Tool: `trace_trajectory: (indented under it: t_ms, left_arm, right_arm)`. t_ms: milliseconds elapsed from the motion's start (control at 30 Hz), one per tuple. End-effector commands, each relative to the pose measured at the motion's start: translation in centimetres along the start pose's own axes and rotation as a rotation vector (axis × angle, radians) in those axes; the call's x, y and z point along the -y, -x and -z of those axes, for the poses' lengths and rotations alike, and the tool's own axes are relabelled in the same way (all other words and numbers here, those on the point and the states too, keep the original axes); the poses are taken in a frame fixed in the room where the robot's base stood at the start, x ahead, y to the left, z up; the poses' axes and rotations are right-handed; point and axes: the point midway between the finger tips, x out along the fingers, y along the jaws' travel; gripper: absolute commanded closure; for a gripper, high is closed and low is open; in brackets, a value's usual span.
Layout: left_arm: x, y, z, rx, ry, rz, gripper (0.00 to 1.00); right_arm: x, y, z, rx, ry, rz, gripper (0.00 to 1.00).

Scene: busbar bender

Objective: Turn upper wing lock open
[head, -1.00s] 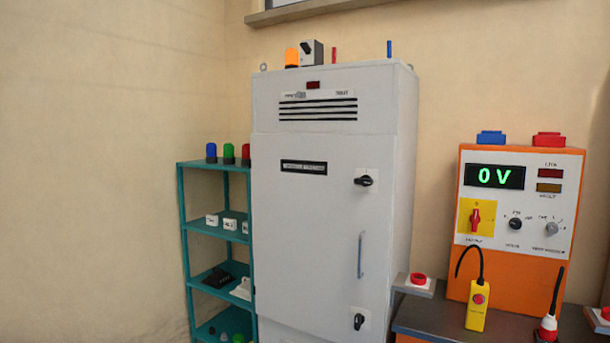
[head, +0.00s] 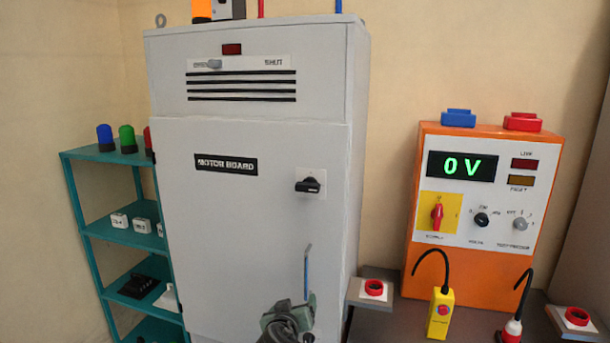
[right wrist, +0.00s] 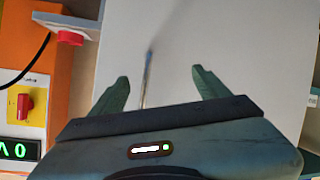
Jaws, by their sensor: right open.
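The upper wing lock (head: 309,186) is a black wing knob on a pale plate, at the upper right of the grey cabinet door (head: 230,230) marked MOTOR BOARD. Its wing lies roughly level. My right gripper (head: 288,318) is in front of the lower part of the door, well below the upper lock and near the foot of the blue-grey door handle (head: 307,272). In the right wrist view its fingers (right wrist: 160,88) are apart and empty, with the handle (right wrist: 147,75) seen beyond the gap. My left gripper is not in view.
An orange test unit (head: 405,265) reading 0 V stands to the right of the cabinet. A teal shelf (head: 95,235) stands at the left. The door front around the upper lock is clear.

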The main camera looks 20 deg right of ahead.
Motion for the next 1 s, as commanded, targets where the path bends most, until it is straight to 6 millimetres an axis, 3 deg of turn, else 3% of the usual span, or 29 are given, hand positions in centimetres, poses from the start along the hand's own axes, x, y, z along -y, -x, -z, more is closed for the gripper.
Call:
trace_trajectory:
  t_ms: [33,100,200,300,467,1000]
  left_arm:
    - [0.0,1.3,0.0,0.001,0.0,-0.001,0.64]
    - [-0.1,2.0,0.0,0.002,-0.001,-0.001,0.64]
    - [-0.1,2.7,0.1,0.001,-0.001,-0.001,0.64]
    - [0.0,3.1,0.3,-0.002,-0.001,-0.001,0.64]
    - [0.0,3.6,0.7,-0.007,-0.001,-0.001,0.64]
    - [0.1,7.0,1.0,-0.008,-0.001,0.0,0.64]
  right_arm:
    - [-1.7,1.9,6.4,-0.074,-0.057,-0.041,0.24]
    - [-3.8,4.3,12.6,-0.157,-0.136,-0.097,0.24]
    - [-6.4,7.7,19.1,-0.254,-0.236,-0.156,0.24]
    - [-8.2,10.2,22.9,-0.316,-0.31,-0.193,0.24]
    - [-9.6,11.6,25.3,-0.357,-0.358,-0.218,0.24]
    - [-11.5,5.1,27.4,-0.357,-0.358,-0.217,0.24]
